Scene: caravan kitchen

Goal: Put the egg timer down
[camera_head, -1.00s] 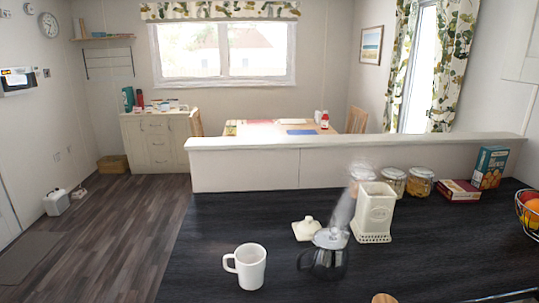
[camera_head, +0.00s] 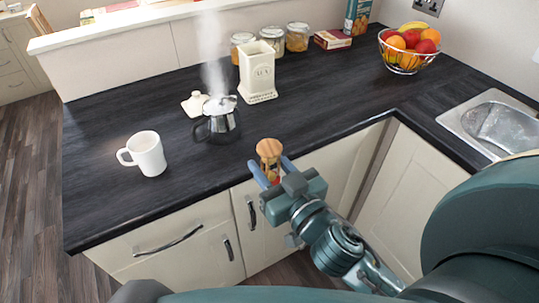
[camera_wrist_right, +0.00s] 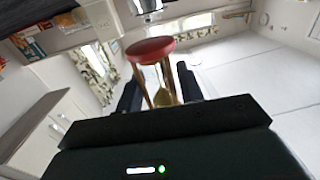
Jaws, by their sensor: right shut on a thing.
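The egg timer (camera_head: 269,148) is a small hourglass with a round wooden end, seen at the counter's front edge in the head view. My right gripper (camera_head: 270,170) is shut on it, a finger on either side. In the right wrist view the egg timer (camera_wrist_right: 150,49) shows a reddish round end and brass-coloured posts between the dark fingers (camera_wrist_right: 160,95). I cannot tell whether it touches the dark worktop (camera_head: 330,115). My left gripper is not in view.
A steaming coffee pot (camera_head: 217,121) stands behind the egg timer, with a white mug (camera_head: 147,153) to the left. The worktop right of the pot is clear.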

